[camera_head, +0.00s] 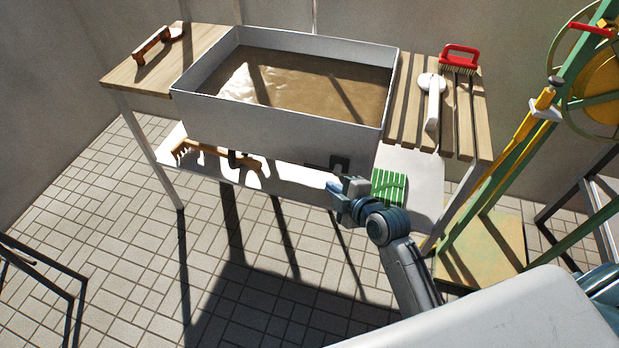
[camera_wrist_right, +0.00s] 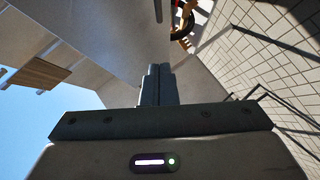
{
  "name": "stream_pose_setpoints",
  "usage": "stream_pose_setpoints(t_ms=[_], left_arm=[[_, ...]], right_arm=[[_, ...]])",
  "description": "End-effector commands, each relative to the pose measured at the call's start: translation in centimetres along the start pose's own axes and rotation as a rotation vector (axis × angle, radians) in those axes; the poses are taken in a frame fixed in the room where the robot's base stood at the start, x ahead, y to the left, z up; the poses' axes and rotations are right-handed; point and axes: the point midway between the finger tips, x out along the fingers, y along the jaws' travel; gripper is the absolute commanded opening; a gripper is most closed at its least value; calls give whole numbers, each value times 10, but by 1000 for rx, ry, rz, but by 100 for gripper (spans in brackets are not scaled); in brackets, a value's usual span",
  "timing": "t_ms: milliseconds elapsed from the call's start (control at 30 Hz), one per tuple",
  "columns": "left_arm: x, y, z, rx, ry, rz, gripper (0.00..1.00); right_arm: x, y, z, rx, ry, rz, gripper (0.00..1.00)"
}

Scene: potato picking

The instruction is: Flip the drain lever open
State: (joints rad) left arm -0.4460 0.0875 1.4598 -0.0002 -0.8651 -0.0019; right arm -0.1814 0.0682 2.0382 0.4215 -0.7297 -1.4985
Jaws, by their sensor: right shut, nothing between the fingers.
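The basin (camera_head: 270,125) is a grey-white tub of brown water set into a table. My left gripper is out of view.
A green slatted item (camera_head: 389,186) lies at the shelf's right. A red brush (camera_head: 459,57) and a white-handled tool (camera_head: 432,105) lie on the slatted top. Tiled floor in front is clear.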

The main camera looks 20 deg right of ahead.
Motion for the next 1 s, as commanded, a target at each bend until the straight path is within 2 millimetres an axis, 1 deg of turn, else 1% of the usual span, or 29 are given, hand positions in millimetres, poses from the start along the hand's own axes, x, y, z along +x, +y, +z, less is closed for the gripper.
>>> stream_pose_setpoints(t_ms=[267,367,467,567,733,867,1000], left_arm=[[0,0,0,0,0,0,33],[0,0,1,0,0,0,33],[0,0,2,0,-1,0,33],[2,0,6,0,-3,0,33],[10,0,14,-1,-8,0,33],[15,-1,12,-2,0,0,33],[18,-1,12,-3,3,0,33]], right_arm=[[1,0,0,1,-1,-1,0],[6,0,0,3,-1,-1,0],[18,0,0,3,-1,0,0],[37,1,0,4,-1,0,0],[74,0,0,4,-1,-2,0],[100,0,0,3,-1,-2,0],[115,0,16,-1,-4,-3,0]])
